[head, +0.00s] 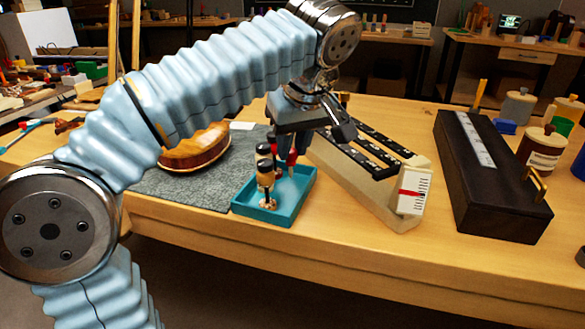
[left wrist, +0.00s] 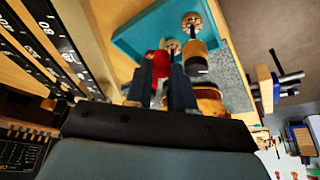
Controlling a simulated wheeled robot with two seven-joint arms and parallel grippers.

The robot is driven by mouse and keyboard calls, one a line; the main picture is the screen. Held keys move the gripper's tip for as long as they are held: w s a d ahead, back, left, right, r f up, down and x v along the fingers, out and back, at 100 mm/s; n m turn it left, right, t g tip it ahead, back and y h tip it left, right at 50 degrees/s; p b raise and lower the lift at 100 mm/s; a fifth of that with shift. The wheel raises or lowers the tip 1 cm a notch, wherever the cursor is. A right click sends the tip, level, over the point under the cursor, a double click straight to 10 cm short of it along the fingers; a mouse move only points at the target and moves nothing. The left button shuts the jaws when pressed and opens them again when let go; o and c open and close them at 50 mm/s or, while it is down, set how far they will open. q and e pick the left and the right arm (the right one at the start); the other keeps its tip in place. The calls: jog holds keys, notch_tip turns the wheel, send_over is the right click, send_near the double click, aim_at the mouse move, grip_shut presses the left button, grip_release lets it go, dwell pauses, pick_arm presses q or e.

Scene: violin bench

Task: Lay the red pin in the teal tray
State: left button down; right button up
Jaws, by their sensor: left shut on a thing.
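The teal tray (head: 301,195) stands at the front of the bench, and its corner also shows in the left wrist view (left wrist: 130,38). My left gripper (head: 282,156) points down over the tray's back part, shut on the red pin (head: 292,158). In the left wrist view the red pin (left wrist: 157,60) shows between the fingertips (left wrist: 162,76), partly hidden by them. I cannot tell whether its lower end touches the tray floor. Pins with black and tan parts (head: 266,180) stand upright in the tray, left of the gripper. My right gripper is out of view.
A grey mat (head: 190,190) with a wooden violin body (head: 197,150) lies left of the tray. A pale slanted block with black scale strips (head: 385,198) stands close on the right. A long dark box (head: 490,190) is farther right.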

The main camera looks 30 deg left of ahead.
pick_arm(q)
jog(key=shift+w+a+f, duration=0.3)
jog(key=shift+w+f, duration=0.1)
jog(key=shift+f, duration=0.2)
jog(key=x, duration=0.4)
jog(key=shift+w+d+f+b, duration=0.1)
jog(key=shift+w+d+b, duration=0.1)
jog(key=shift+d+b, duration=0.15)
jog(key=shift+f, duration=0.4)
jog(key=shift+f, duration=0.1)
jog(key=c, duration=1)
grip_release()
jog(key=shift+o, duration=0.2)
